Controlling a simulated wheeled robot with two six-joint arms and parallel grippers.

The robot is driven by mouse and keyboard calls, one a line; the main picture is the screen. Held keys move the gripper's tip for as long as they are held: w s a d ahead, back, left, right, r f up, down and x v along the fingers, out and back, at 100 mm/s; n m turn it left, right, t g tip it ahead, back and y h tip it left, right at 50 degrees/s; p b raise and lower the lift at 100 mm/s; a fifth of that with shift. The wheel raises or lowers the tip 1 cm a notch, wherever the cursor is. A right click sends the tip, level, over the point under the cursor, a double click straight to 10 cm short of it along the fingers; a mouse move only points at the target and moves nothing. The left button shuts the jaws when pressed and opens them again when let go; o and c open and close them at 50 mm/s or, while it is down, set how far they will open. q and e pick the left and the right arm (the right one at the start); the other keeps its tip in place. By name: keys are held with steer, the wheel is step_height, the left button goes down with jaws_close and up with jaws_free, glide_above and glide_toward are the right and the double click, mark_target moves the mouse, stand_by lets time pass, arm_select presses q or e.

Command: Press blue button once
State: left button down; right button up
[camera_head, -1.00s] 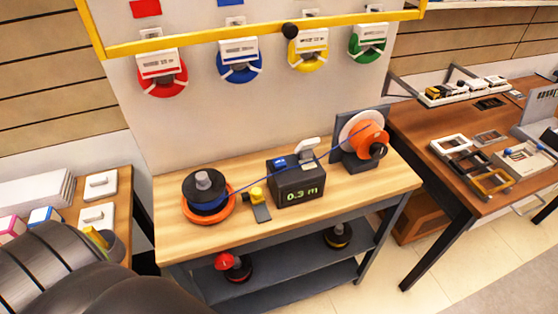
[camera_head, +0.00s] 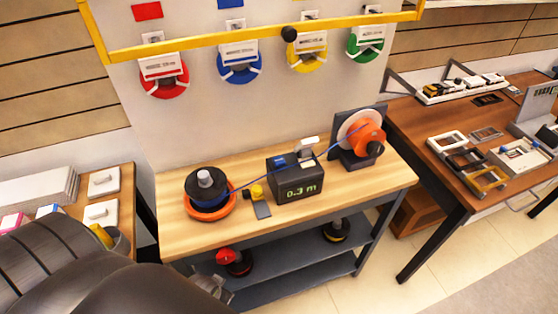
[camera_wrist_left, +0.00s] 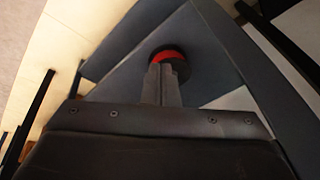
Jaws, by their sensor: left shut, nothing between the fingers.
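A black box (camera_head: 296,182) with a lit "0.3 m" readout stands on the wooden workbench. A small blue button (camera_head: 280,160) shows on its top left, seen at a slant. My left arm comes in from the lower left, and my left gripper (camera_head: 222,294) is partly hidden behind it, low in front of the bench's shelves. In the left wrist view my left gripper (camera_wrist_left: 163,72) is shut and empty, with a red and black round object (camera_wrist_left: 172,62) beyond its tips. My right gripper is not in view.
A yellow-topped piece (camera_head: 259,197) lies before the box. A yellow rail (camera_head: 200,40) crosses above the bench.

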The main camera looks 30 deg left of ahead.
arm_select(q)
step_height(320, 180, up, 21)
steer(key=w+t+p, duration=0.1)
steer(key=w+p, duration=0.1)
steer(key=w+a+r+m+t+y, duration=0.35)
steer(key=w+r+t, duration=0.25)
steer(key=w+r, duration=0.25)
steer(key=w+a+r+m+t+y, duration=0.2)
steer(key=w+r+m+t, duration=0.3)
steer(key=w+r, duration=0.35)
steer(key=w+d+r+m+t+h, duration=0.35)
steer(key=r+m+h, duration=0.3)
steer(key=m, duration=0.25)
steer(key=w+d+r+m+t+h, duration=0.2)
steer(key=d+r+m+t+h, duration=0.25)
steer(key=r+m, duration=0.35)
steer(key=w+d+f+m+g+h, duration=0.1)
steer(key=d+m+g+h, duration=0.2)
steer(key=m+h, duration=0.35)
steer(key=w+d+m+g+h, duration=0.1)
steer(key=d+m+g+h, duration=0.25)
steer(key=m, duration=0.55)
steer(key=w+a+f+m+g+y, duration=0.4)
steer(key=a+f+m+g+y, duration=0.3)
steer(key=m, duration=0.4)
step_height(320, 180, down, 3)
steer(key=shift+r+g+y, duration=0.2)
steer(key=shift+g+y, duration=0.65)
steer(key=shift+g, duration=0.1)
